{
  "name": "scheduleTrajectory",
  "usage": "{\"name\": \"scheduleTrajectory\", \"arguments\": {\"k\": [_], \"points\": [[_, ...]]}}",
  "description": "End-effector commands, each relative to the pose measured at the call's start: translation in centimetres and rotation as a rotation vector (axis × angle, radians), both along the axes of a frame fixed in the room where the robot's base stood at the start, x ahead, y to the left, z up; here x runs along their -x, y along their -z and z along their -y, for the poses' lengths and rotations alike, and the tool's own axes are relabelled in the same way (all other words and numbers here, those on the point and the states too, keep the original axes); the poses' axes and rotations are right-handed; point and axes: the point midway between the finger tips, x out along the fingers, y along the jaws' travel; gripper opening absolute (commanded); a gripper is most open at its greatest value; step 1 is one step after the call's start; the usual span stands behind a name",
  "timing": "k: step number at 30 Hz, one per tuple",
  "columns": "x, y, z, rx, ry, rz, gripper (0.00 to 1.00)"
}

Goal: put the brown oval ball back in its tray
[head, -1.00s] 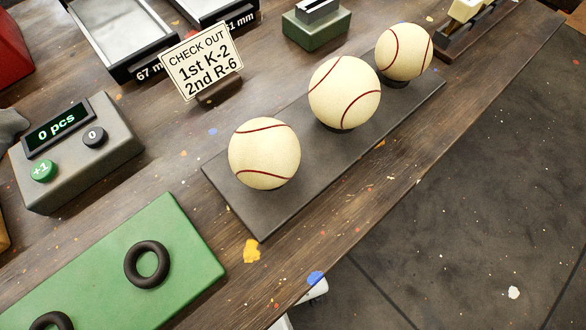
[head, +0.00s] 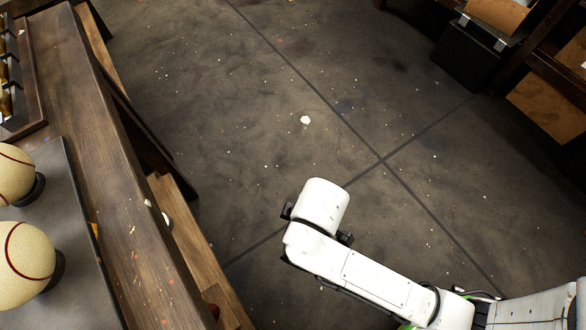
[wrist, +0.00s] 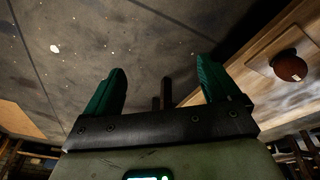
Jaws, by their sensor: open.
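In the wrist view a brown ball (wrist: 290,67), dark reddish with a pale mark, rests on a light wooden surface at the upper right. A brown rounded shape (head: 212,308) on the low wooden ledge at the bottom of the head view may be the same ball, mostly hidden. My gripper (wrist: 160,66) is open, with two green fingers apart and nothing between them. The ball lies to the right of the fingers, apart from them. In the head view my white arm is over the floor and its fingers are hidden.
Two cream balls with red seams (head: 24,266) sit on a dark grey board (head: 78,290) on the wooden bench (head: 150,265) at left. A lower wooden ledge (head: 185,250) runs along the bench's side. The floor is open; a black box (head: 475,55) stands at upper right.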

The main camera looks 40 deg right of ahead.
Motion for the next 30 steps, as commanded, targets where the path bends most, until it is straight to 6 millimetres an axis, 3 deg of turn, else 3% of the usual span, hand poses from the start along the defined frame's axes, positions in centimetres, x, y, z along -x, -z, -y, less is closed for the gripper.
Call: {"name": "scheduleTrajectory", "arguments": {"k": [1,3,6,10,15,25,30], "points": [[0.9,-0.2,2.7,0.0,0.099,-0.02,0.9],[2.3,-0.6,5.6,-0.002,0.216,-0.047,0.9],[4.4,-1.1,8.7,-0.009,0.363,-0.082,0.9],[6.7,-1.6,11.2,-0.018,0.501,-0.113,0.9],[8.1,-1.9,12.4,-0.025,0.577,-0.132,0.9],[8.2,-1.9,12.4,-0.025,0.581,-0.133,0.9],[8.2,-1.9,12.4,-0.024,0.581,-0.132,0.73]]}}
